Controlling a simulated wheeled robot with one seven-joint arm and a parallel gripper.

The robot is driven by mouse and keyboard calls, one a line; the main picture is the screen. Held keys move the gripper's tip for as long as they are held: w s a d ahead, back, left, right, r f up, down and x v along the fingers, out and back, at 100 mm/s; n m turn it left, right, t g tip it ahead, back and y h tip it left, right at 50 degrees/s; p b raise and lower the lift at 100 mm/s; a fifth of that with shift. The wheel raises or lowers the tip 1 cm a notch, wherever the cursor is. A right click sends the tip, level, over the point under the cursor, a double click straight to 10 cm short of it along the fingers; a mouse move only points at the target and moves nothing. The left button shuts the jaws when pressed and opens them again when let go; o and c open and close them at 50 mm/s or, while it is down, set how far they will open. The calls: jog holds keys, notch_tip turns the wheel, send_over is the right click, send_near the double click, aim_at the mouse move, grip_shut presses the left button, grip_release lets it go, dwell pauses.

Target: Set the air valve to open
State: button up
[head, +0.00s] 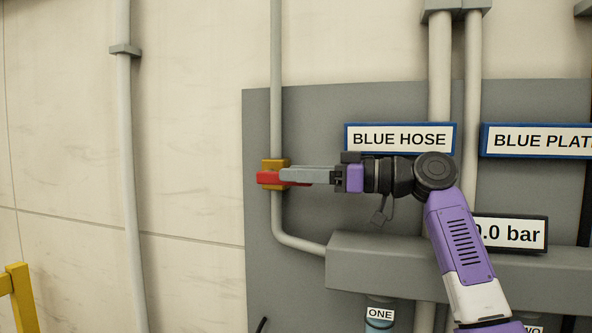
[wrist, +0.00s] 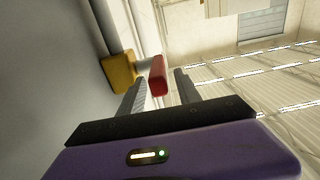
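The air valve has a yellow body (head: 274,164) on a thin vertical grey pipe. Its red lever (head: 267,179) lies about horizontal, across the pipe. My gripper (head: 284,175) reaches in from the right at the lever, and a grey finger covers part of it. In the wrist view the red lever (wrist: 158,76) stands between the two spread fingers of my gripper (wrist: 160,82), with a gap on each side. The yellow body (wrist: 119,71) is just beyond the left finger there. The gripper is open and holds nothing.
A grey panel (head: 262,120) carries a BLUE HOSE sign (head: 400,138), a pressure display (head: 522,233) reading 0.0 bar, its first figure partly hidden, and a grey manifold box (head: 370,262) below my arm. A yellow rail (head: 18,290) stands at lower left. The wall left of the panel is clear except for a pipe (head: 128,150).

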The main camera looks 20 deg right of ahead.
jog(key=shift+w+a, duration=0.1)
jog(key=shift+a, duration=0.1)
grip_shut()
dwell(1.4)
